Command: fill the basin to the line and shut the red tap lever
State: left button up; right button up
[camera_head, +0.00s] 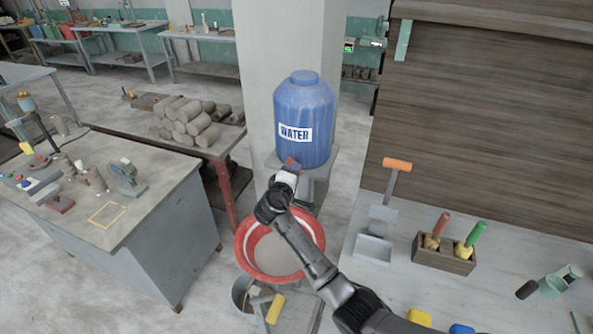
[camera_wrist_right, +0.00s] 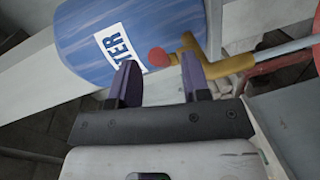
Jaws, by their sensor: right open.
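The blue water barrel (camera_head: 305,115) stands on a bracket at the pillar. Its brass tap (camera_wrist_right: 215,65) shows in the right wrist view. A red ball-shaped lever end (camera_wrist_right: 158,57) appears between the fingertips of my right gripper (camera_wrist_right: 160,80), apart from both. The gripper is open and empty; in the head view (camera_head: 289,168) it is just below the barrel and hides most of the tap. A pale streak (camera_wrist_right: 275,53), apparently water, runs from the spout. The red basin (camera_head: 242,252) is below, partly behind my right arm. Its grey interior shows; I cannot make out the line or level. My left gripper is out of view.
A bench (camera_head: 365,280) at right holds a scoop (camera_head: 374,248) and a wooden box (camera_head: 442,254) of handled tools. A grey table (camera_head: 150,205) at left carries small tools. Clay rolls (camera_head: 188,120) lie behind it. A bucket (camera_head: 240,293) stands beneath the basin.

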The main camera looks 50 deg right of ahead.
jog(key=v, duration=1.1)
jog(key=shift+d, duration=0.1)
dwell(3.7)
